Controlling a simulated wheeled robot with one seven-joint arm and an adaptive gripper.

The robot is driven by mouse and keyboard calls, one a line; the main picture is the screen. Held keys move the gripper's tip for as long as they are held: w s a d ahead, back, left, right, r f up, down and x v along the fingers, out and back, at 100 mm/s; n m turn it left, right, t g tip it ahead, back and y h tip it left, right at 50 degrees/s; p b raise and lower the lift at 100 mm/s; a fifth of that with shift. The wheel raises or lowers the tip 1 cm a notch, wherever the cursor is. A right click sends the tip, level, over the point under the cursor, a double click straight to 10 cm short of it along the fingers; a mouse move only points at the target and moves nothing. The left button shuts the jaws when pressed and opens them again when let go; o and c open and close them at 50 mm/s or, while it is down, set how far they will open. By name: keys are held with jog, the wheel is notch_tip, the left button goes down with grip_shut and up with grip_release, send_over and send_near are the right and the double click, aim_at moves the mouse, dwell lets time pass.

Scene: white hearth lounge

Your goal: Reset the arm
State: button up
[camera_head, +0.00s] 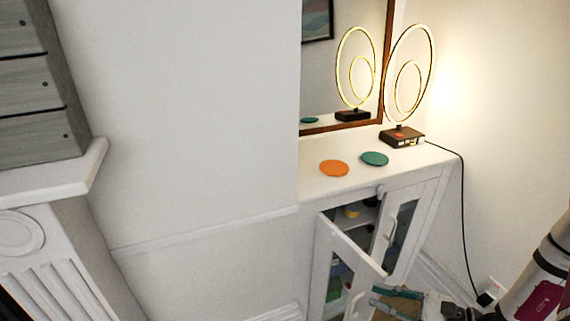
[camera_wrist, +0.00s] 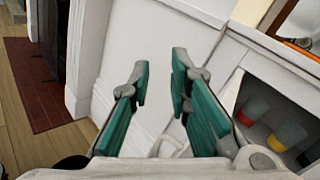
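My gripper (camera_head: 388,297) is at the lower right of the head view, in front of the white cabinet (camera_head: 313,186) and close to its partly open left door (camera_head: 352,245). In the wrist view my gripper (camera_wrist: 162,85) has its two teal fingers apart, with nothing between them. A white panel lies beyond the fingers. The head view does not show whether the fingers touch the door. My arm (camera_head: 545,265) reaches in from the right edge.
An orange disc (camera_head: 334,168), a teal disc (camera_head: 375,159) and a lit ring lamp (camera_head: 403,137) stand on the cabinet top. A lamp cord (camera_head: 464,215) runs down the wall. Cups, one of them yellow (camera_wrist: 287,135), stand inside the cabinet. A mantel (camera_head: 55,176) is at left.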

jog(key=s+a+r+n+g+h, duration=0.2)
jog(key=s+a+r+n+g, duration=0.15)
jog(key=r+n+g, duration=0.35)
jog(key=s+a+r+n+g+h, duration=0.2)
jog(key=s+a+r+n+g, duration=0.15)
jog(key=r, duration=0.55)
jog(key=s+d+r+n+t+h, duration=0.2)
jog(key=s+r+n+h, duration=0.25)
jog(key=s+h, duration=0.2)
jog(key=s+d+r+n+t+h, duration=0.2)
jog(key=s+r+n+h, duration=0.3)
jog(key=s, duration=0.3)
notch_tip(320, 180, up, 15)
jog(key=m+t+p, duration=0.1)
jog(key=t+p, duration=0.2)
jog(key=p, duration=1)
jog(key=shift+d+h, duration=0.2)
jog(key=shift+h, duration=0.15)
